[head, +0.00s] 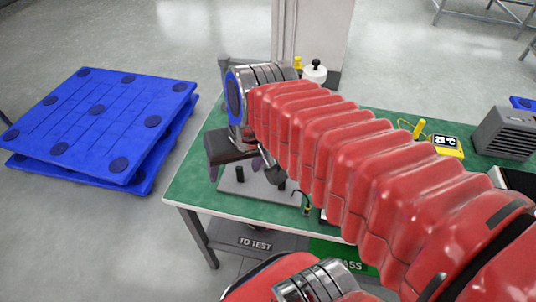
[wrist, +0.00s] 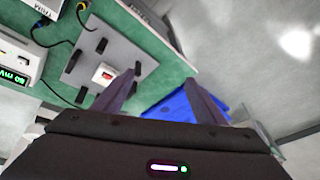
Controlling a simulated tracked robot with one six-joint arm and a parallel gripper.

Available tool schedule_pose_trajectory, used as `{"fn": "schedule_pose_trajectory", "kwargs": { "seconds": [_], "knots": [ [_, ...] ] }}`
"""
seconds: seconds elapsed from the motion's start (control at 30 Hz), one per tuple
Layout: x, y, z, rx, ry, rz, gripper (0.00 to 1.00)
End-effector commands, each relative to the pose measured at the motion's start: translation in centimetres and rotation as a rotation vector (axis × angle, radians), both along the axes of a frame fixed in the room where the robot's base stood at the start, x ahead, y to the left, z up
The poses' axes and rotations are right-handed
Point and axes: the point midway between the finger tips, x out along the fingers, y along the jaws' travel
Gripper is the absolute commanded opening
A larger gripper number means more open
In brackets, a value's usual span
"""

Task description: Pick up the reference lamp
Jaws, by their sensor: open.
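My gripper (wrist: 160,78) is open and empty, its two dark fingers spread in the wrist view. In the head view my gripper (head: 266,170) hangs over the left end of the green bench. A grey plate (wrist: 122,48) with several black posts lies on the bench by the left finger. A small white and red piece (wrist: 104,74) sits among the posts, just left of that fingertip. I cannot tell whether this piece is the reference lamp; no other thing is clearly a lamp. In the head view my arm and gripper hide much of the grey plate (head: 240,187).
The green bench (head: 195,180) has a yellow meter (head: 447,145) and a grey box (head: 506,133) at right. A white, black-knobbed item (head: 314,71) stands at its back. Blue pallets (head: 97,112) lie on the floor at left. A white meter (wrist: 16,60) and cables lie near the plate.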

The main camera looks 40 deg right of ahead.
Motion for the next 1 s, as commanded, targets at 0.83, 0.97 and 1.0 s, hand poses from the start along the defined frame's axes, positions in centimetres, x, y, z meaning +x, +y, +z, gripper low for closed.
{"fn": "schedule_pose_trajectory", "kwargs": {
  "seconds": [0.83, 0.97, 1.0],
  "knots": [
    [5.3, -9.7, -7.5, 0.647, 0.413, -0.806, 0.8],
    [6.0, -11.9, -8.8, 0.763, 0.454, -0.926, 0.8],
    [6.2, -12.6, -9.1, 0.8, 0.466, -0.96, 0.8]
  ]
}}
